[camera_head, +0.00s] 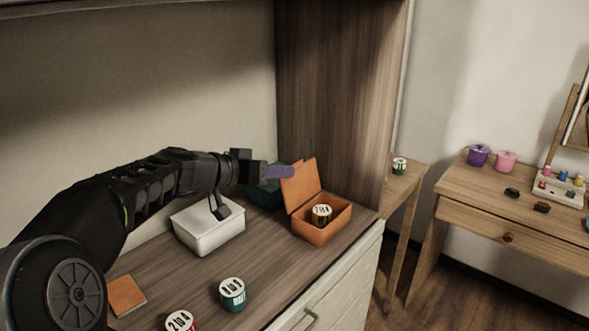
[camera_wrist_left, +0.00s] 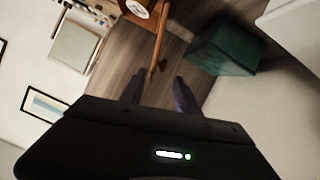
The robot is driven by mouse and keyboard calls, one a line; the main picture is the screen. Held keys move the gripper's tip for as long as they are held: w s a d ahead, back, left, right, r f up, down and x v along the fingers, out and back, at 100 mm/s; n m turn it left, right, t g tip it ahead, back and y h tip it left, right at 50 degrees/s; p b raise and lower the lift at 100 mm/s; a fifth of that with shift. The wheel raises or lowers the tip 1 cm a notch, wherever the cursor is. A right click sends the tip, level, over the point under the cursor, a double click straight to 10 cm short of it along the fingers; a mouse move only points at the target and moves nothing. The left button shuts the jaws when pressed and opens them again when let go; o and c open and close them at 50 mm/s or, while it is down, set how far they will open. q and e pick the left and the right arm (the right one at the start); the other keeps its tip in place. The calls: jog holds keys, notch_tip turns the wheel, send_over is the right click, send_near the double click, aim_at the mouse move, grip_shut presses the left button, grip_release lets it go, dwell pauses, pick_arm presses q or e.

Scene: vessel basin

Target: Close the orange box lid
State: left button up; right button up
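The orange box (camera_head: 322,231) stands at the right end of the cabinet top with a labelled can (camera_head: 321,212) inside. Its orange lid (camera_head: 303,186) stands open, nearly upright, at the box's back left side. My left gripper (camera_head: 284,172) is beside the lid's upper part, on its left. In the left wrist view my left gripper (camera_wrist_left: 157,88) has its fingers apart, with nothing held. There the lid (camera_wrist_left: 159,43) shows edge-on ahead of the gap, and part of the orange box (camera_wrist_left: 130,10) is at the top. I cannot tell whether a finger touches the lid. My right gripper is not in view.
A white box (camera_head: 209,232) stands under my left forearm. A dark green box (camera_head: 263,196) is behind the gripper. Cans (camera_head: 233,294) and an orange square (camera_head: 127,296) lie nearer the front. A tall wooden panel (camera_head: 335,90) rises behind the orange box.

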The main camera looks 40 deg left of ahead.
aim_at(298, 182)
pick_arm(q)
jog(key=x, duration=0.6)
jog(key=shift+w+p, duration=0.2)
jog(key=shift+p, duration=0.15)
jog(key=shift+c, duration=0.2)
grip_shut()
jog(key=shift+f, duration=0.1)
dwell(0.7)
